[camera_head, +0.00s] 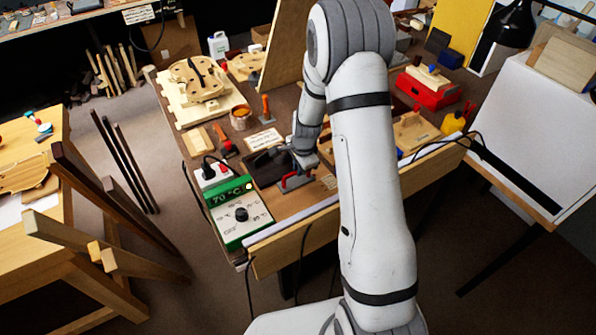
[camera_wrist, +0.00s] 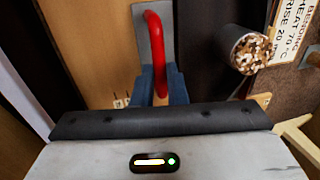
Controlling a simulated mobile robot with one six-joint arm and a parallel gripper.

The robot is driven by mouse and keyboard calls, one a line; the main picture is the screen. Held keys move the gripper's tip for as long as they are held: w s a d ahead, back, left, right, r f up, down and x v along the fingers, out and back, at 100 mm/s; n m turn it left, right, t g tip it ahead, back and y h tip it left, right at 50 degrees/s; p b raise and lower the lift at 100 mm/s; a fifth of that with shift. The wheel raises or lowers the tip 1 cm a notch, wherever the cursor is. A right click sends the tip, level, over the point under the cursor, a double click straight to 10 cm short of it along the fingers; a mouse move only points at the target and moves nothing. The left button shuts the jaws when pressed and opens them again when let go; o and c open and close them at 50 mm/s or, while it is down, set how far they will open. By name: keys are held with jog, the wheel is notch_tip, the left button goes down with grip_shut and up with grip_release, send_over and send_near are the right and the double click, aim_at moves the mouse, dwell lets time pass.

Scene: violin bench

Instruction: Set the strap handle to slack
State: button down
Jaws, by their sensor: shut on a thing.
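The strap handle is a red bent lever (camera_wrist: 157,38) on a grey plate (camera_wrist: 141,30) in the upper middle of the wrist view. My gripper (camera_wrist: 162,82) has its two blue-grey fingers on either side of the red lever's lower end and is shut on it. In the head view my gripper (camera_head: 299,160) reaches down to the bench front, over the small red handle (camera_head: 294,182). The fingers hide the handle's lower end. Small marks (camera_wrist: 121,102) on the wood beside it are too small to read.
A green and white control box (camera_head: 228,228) showing 70 °C stands left of my gripper. A dark tray-like block (camera_head: 268,168) lies behind. A speckled round piece (camera_wrist: 246,51) and a printed card (camera_wrist: 291,32) are at right in the wrist view. Cables hang at the bench front.

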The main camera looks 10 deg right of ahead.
aim_at(301, 184)
jog(key=c, duration=1.5)
grip_release()
jog(key=shift+o, duration=0.2)
notch_tip(301, 184, up, 8)
jog(key=s, duration=0.1)
jog(key=shift+s+d+f+b, duration=0.2)
jog(key=shift+d+b, duration=0.05)
jog(key=shift+b, duration=0.05)
